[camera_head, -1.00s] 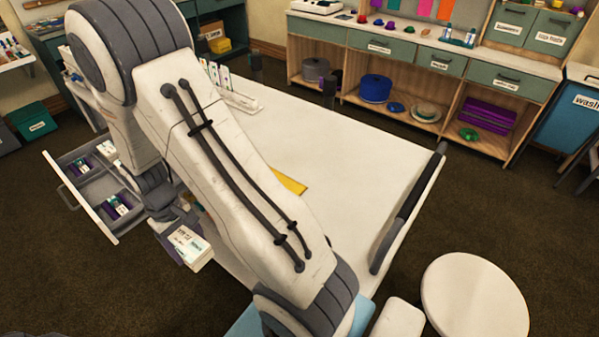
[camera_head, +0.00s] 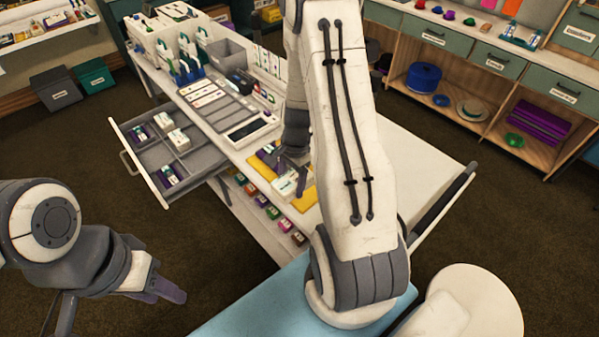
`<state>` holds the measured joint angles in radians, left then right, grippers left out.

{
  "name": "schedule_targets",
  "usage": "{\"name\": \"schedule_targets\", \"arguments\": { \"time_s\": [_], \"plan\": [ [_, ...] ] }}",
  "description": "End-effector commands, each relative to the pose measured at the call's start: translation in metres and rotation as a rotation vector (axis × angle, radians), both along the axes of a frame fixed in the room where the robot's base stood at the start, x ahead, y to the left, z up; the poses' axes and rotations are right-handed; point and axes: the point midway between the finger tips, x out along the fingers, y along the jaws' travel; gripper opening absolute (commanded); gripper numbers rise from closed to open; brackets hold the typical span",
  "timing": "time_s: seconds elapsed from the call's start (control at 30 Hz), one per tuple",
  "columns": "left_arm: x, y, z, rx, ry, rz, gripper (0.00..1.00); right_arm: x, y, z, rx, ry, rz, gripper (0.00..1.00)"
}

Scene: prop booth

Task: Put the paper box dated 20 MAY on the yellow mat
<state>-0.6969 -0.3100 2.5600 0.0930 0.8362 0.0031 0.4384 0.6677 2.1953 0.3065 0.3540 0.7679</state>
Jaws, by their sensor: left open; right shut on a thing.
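The yellow mat (camera_head: 302,203) lies on the white table, partly hidden behind my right arm and gripper. My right gripper (camera_head: 290,180) is over the mat, shut on a small white paper box (camera_head: 286,188). The box is at the mat; I cannot tell whether it touches it or hangs just above. Its printed date is too small to read. My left gripper (camera_head: 166,291) is open and empty at the lower left, over the floor and away from the table.
An open grey drawer (camera_head: 150,170) at the table's left side holds white and purple boxes. A tray (camera_head: 218,105), a dark device and holders fill the table's far left. Small coloured boxes (camera_head: 262,201) line a shelf below the table edge. The table's right part is clear.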

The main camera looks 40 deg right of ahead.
Motion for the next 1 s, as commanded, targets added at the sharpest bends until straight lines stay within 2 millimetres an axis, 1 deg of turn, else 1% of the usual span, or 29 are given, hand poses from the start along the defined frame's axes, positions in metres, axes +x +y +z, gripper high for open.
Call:
{"name": "schedule_targets", "arguments": {
  "time_s": [0.03, 0.2, 0.3, 0.4, 0.57, 0.83, 1.0],
  "plan": [
    [0.0, 0.0, 0.006, 0.0, 0.0, 0.0, 0.42, 0.005, -0.012, -0.006, 0.001, 0.003, -0.006, 0.55],
    [0.0, 0.0, 0.02, 0.0, 0.0, -0.003, 0.42, 0.021, -0.048, -0.029, 0.001, 0.001, -0.001, 0.55],
    [0.0, 0.0, 0.026, 0.0, 0.0, -0.004, 0.42, 0.028, -0.065, -0.041, 0.0, 0.001, 0.0, 0.55],
    [0.0, 0.0, 0.03, 0.0, 0.0, -0.005, 0.42, 0.035, -0.077, -0.049, 0.0, 0.0, 0.003, 0.55],
    [0.0, 0.0, 0.032, 0.0, -0.001, -0.006, 0.42, 0.038, -0.083, -0.056, 0.0, 0.0, 0.005, 0.55],
    [0.0, 0.0, 0.047, 0.0, -0.001, -0.008, 0.42, 0.038, -0.083, -0.088, 0.001, 0.001, 0.004, 0.55],
    [0.0, 0.0, 0.048, 0.0, -0.001, -0.008, 0.42, 0.038, -0.083, -0.095, -0.001, -0.002, 0.005, 0.55]
  ]
}}
